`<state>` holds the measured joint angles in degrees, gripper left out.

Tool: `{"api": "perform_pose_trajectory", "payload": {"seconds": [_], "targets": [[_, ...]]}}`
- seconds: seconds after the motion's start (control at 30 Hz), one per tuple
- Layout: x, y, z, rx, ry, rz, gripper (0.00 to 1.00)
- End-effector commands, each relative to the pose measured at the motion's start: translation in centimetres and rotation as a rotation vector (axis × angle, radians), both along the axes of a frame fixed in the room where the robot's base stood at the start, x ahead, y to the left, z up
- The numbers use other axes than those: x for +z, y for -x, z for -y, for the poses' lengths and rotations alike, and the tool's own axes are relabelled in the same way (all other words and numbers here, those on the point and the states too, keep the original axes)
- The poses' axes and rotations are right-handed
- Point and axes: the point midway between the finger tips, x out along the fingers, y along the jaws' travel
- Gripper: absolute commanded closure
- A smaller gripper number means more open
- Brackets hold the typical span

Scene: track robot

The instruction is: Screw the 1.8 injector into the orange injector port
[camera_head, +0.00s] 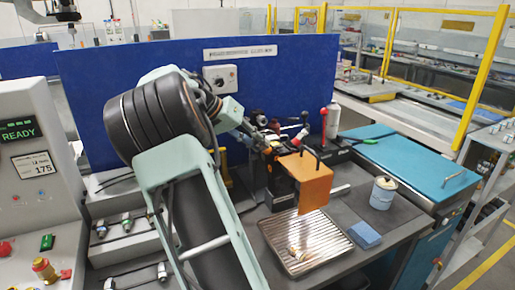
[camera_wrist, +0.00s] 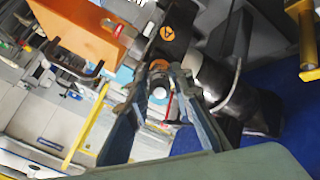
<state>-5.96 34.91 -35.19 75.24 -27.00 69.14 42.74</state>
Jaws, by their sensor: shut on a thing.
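My gripper (camera_wrist: 157,88) is shut on a small injector (camera_wrist: 159,93), seen nearly end-on as a pale round end between the fingertips. An orange ring, likely the orange injector port (camera_wrist: 158,65), shows just beyond the fingertips, in line with the injector. I cannot tell whether the injector touches it or sits in it. In the head view my gripper (camera_head: 252,136) reaches to the fixture behind the orange plate (camera_head: 302,182). The injector and port are too small or hidden to make out there.
The orange plate also fills the upper left of the wrist view (camera_wrist: 75,28). A metal drip tray (camera_head: 335,262), a blue sponge (camera_head: 364,235) and a jar (camera_head: 383,194) stand on the bench. Other injectors (camera_head: 127,220) lie on grey racks at left. A blue panel (camera_head: 90,75) stands behind.

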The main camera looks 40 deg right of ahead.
Motion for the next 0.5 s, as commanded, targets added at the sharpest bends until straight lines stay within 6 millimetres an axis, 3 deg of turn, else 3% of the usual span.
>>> {"api": "perform_pose_trajectory", "payload": {"seconds": [0.5], "targets": [[-0.23, 0.01, 0.04, -0.209, 0.046, 0.204, 1.00]]}}
